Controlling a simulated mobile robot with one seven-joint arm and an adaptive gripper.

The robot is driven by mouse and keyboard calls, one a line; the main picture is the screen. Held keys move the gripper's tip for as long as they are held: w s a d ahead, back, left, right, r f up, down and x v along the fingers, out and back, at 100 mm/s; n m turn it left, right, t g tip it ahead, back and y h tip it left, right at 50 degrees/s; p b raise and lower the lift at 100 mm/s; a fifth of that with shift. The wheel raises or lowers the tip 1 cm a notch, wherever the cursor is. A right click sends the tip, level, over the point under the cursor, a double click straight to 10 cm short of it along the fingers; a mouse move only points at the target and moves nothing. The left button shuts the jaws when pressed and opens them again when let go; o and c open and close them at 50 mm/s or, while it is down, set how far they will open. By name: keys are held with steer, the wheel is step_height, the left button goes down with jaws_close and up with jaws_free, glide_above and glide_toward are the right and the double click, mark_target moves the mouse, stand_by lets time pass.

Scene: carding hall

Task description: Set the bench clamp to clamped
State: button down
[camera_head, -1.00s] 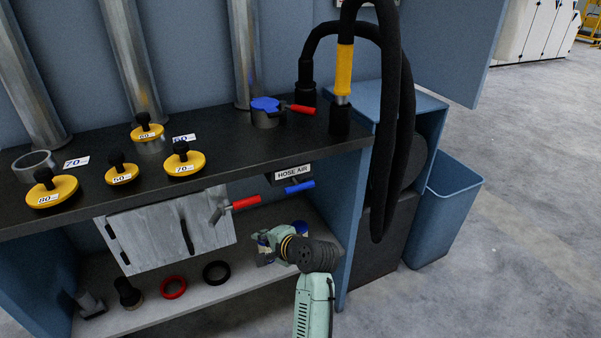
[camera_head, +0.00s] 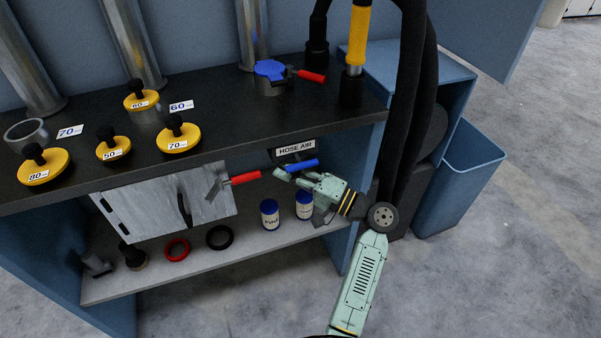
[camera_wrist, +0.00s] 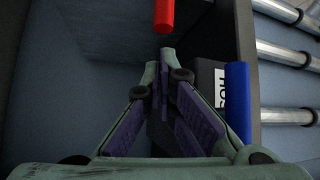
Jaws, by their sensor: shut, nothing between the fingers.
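A metal toggle clamp with a red handle (camera_head: 245,178) is at the grey cabinet door under the bench edge; the handle sticks out to the right. In the wrist view the red handle (camera_wrist: 164,14) lies just beyond my fingertips, with a visible gap. A second red handle (camera_head: 311,76) belongs to a blue-topped fitting (camera_head: 270,72) on the bench top. No label shows which is the bench clamp. My gripper (camera_head: 279,173) is shut and empty, between the red door handle and the blue HOSE AIR handle (camera_head: 302,165). The blue handle is right of my fingers in the wrist view (camera_wrist: 238,102).
The dark bench top (camera_head: 225,118) overhangs my gripper. Thick black hoses (camera_head: 410,100) hang close to my arm on the right. The floor in front is clear.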

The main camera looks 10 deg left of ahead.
steer(key=shift+p+x, duration=0.45)
steer(key=shift+x, duration=1.7)
steer(key=shift+w+d+f+t, duration=0.1)
steer(key=shift+t, duration=0.3)
